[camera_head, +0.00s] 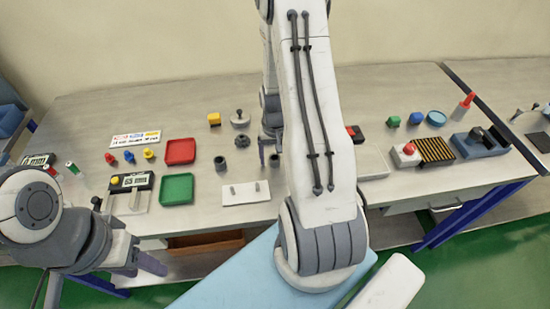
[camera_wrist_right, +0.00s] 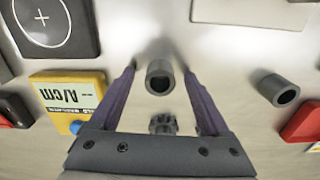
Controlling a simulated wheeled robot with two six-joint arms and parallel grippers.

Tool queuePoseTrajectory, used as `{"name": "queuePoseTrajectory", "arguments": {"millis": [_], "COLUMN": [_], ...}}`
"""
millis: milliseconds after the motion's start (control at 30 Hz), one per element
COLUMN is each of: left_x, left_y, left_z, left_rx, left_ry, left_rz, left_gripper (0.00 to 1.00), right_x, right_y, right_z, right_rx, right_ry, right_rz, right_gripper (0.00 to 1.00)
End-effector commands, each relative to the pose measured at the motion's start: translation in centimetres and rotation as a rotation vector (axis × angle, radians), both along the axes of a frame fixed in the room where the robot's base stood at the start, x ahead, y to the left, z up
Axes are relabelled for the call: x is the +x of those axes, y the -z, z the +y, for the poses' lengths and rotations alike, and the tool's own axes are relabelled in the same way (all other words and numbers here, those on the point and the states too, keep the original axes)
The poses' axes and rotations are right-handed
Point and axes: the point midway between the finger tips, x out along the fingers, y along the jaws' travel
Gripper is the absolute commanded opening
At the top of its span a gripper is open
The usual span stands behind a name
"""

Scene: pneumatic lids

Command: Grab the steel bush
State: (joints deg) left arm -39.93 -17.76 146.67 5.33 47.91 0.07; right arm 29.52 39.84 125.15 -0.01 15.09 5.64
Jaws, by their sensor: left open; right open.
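Two short dark grey hollow cylinders look like the steel bush, and I cannot tell them apart by material. One cylinder (camera_wrist_right: 159,78) stands upright between the fingertips of my right gripper (camera_wrist_right: 160,69) in the right wrist view, with bare gaps on both sides. The other cylinder (camera_wrist_right: 278,90) is to the right, outside the fingers; it also shows in the head view (camera_head: 220,163). My right gripper is open, pointing down at the table, and partly hidden by its arm in the head view. My left gripper (camera_head: 147,262) is open and empty at the table's front left.
A dark toothed knob (camera_wrist_right: 163,124) lies close to the right gripper's palm. A yellow meter (camera_wrist_right: 72,95) is left of the fingers. A white plate (camera_head: 246,193), a green tray (camera_head: 176,190) and a red tray (camera_head: 180,151) lie nearby on the table.

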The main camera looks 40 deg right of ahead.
Motion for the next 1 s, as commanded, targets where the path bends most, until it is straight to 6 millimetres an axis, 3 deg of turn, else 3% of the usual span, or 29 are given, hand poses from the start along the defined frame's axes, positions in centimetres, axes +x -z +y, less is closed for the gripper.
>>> {"name": "queuePoseTrajectory", "arguments": {"millis": [267,467,500,833,1000], "left_x": [0.0,0.0,0.0,0.0,0.0], "left_y": [0.0,0.0,0.0,0.0,0.4], "left_z": [0.0,0.0,0.0,0.0,0.0], "left_rx": [0.0,0.0,0.0,0.0,0.0], "left_ry": [0.0,0.0,0.0,0.0,0.0], "left_rz": [0.0,0.0,0.0,0.0,0.0], "left_gripper": [0.5,0.5,0.5,0.5,0.5], "right_x": [0.0,0.0,0.0,0.1,0.1], "right_y": [0.4,0.4,0.4,0.2,-0.8], "right_z": [0.0,0.0,0.0,0.0,-0.1], "right_rx": [-0.001,-0.001,-0.001,-0.001,-0.002], "right_ry": [0.0,0.0,0.0,0.0,0.0], "right_rz": [-0.002,-0.002,-0.002,-0.002,-0.005], "right_gripper": [0.8,0.07,0.0,0.0,0.0]}}
